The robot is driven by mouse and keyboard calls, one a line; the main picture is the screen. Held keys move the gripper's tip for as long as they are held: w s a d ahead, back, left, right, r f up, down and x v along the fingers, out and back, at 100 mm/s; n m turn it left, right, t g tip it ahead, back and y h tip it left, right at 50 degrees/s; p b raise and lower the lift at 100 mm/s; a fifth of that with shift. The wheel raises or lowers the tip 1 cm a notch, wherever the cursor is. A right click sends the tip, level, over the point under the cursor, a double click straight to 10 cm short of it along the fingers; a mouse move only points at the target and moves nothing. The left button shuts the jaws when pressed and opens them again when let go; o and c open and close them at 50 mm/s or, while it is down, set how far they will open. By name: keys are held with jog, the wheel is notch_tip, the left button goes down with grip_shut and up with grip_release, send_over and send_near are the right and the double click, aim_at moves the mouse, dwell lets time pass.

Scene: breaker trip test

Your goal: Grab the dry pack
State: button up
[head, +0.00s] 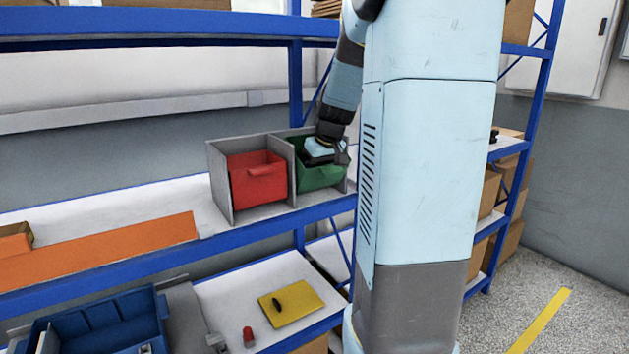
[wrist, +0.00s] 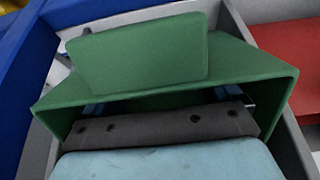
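No object in view can be made out as the dry pack. My gripper (head: 325,152) reaches into the green bin (head: 320,178), which sits in the right compartment of a grey divider on the shelf. In the wrist view, the green bin (wrist: 140,50) has its front flap toward the camera, and the dark bolted body of my gripper (wrist: 165,125) is at its opening. Light-blue parts show at both sides behind that body. My fingertips and the inside of the bin are hidden, so I cannot see whether anything is held.
A red bin (head: 262,172) fills the left compartment, beside a grey divider wall (head: 217,178). An orange strip (head: 100,250) lies along the shelf to the left. Below are a yellow board (head: 297,300) with a dark item, a small red item (head: 248,337) and a blue tray (head: 28,343).

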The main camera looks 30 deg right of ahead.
jog(key=c, duration=0.9)
jog(key=shift+o, duration=0.2)
jog(key=shift+r, duration=0.1)
jog(key=shift+r, duration=0.7)
jog(key=shift+s+t, duration=0.25)
jog(key=shift+t, duration=1.15)
jog(key=shift+f+t, duration=0.1)
jog(key=shift+t, duration=0.2)
